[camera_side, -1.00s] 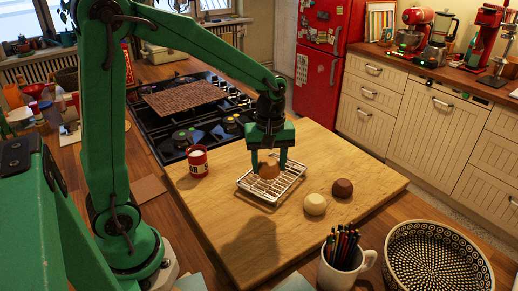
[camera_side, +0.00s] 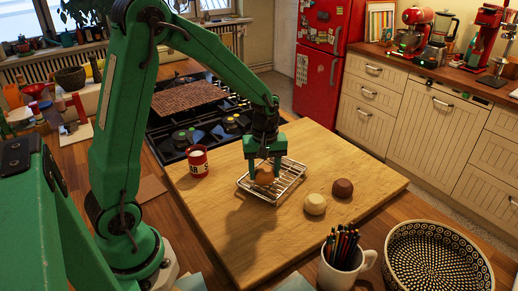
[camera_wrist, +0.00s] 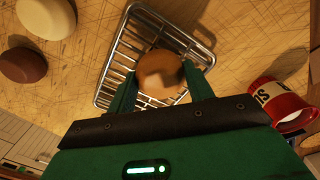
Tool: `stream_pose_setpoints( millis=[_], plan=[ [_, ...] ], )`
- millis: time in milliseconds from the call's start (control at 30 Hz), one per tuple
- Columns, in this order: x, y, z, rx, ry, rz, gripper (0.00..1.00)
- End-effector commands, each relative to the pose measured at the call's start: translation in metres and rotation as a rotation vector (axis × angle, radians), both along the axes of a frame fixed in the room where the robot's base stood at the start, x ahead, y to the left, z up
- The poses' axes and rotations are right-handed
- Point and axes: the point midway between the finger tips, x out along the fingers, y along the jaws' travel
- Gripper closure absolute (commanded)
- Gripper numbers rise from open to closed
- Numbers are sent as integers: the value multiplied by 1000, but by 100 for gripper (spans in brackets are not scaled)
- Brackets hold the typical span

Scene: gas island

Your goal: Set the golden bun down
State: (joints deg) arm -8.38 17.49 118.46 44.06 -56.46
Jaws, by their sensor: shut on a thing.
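The golden bun (camera_side: 264,177) is between the fingers of my gripper (camera_side: 264,172), over the wire rack (camera_side: 292,184) on the wooden board. In the wrist view the golden bun (camera_wrist: 160,74) sits between the two green fingertips of my gripper (camera_wrist: 160,80), with the wire rack (camera_wrist: 117,62) around and under it. My gripper is shut on the bun. Whether the bun touches the rack cannot be told. The fingers hide part of the bun in the side view.
A cream bun (camera_side: 315,204) and a dark brown bun (camera_side: 342,187) lie on the board (camera_side: 225,225) right of the rack. A red and white mug (camera_side: 198,161) stands left of it. A pencil mug (camera_side: 345,262) and a patterned bowl (camera_side: 437,258) are at the front right. The stove (camera_side: 200,125) is behind.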

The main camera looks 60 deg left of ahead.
Motion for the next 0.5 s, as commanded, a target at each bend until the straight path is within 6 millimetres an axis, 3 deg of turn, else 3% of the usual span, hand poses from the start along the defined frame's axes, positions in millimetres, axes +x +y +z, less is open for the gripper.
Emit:
stream_pose_setpoints(
  millis=[500],
  plan=[
    [0,0,-10,0,0,0,71]
  ],
)
